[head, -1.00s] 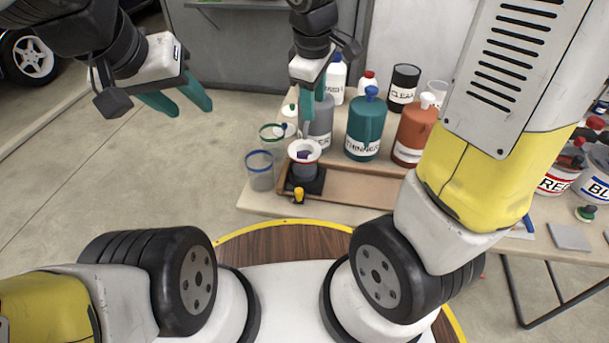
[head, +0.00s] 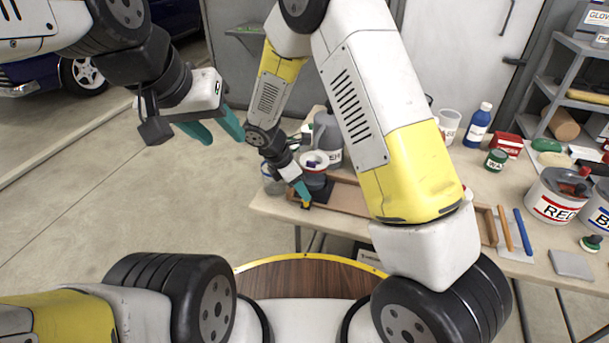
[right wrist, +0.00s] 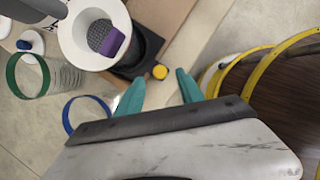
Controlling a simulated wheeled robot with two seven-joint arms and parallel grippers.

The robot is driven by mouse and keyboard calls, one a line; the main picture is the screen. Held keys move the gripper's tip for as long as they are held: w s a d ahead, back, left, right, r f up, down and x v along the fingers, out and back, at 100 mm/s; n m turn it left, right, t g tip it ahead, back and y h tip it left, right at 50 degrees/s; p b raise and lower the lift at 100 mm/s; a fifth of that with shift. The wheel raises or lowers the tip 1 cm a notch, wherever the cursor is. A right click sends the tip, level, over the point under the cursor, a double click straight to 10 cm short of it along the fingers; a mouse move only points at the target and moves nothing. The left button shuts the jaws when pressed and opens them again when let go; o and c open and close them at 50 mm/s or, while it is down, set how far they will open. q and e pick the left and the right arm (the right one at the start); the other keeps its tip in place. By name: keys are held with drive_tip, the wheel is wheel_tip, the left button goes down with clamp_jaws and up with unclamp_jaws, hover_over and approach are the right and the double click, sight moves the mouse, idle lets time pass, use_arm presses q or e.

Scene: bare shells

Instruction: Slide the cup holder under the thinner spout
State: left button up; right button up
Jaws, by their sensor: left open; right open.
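The cup holder is a black block (head: 322,192) with a yellow knob (right wrist: 160,72), at the left end of a wooden track (head: 350,198). A grey cup with a white funnel (head: 314,158) stands on it; a purple piece lies inside the funnel (right wrist: 93,38). My right gripper (head: 303,194) is open at the knob. In the right wrist view the knob is just beyond and between its fingertips (right wrist: 160,88), with no visible grip. The teal thinner container and its spout are hidden behind my right arm. My left gripper (head: 222,133) is open and empty, away from the table.
A grey container (head: 327,135) stands behind the cup. Clear beakers with green (right wrist: 28,75) and blue rims stand left of the holder. Paint cans (head: 553,200), brushes and a blue bottle (head: 479,122) are on the right. My right arm covers the track's middle.

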drive_tip(key=shift+x, duration=1.65)
drive_tip(key=shift+c, duration=0.5)
clamp_jaws()
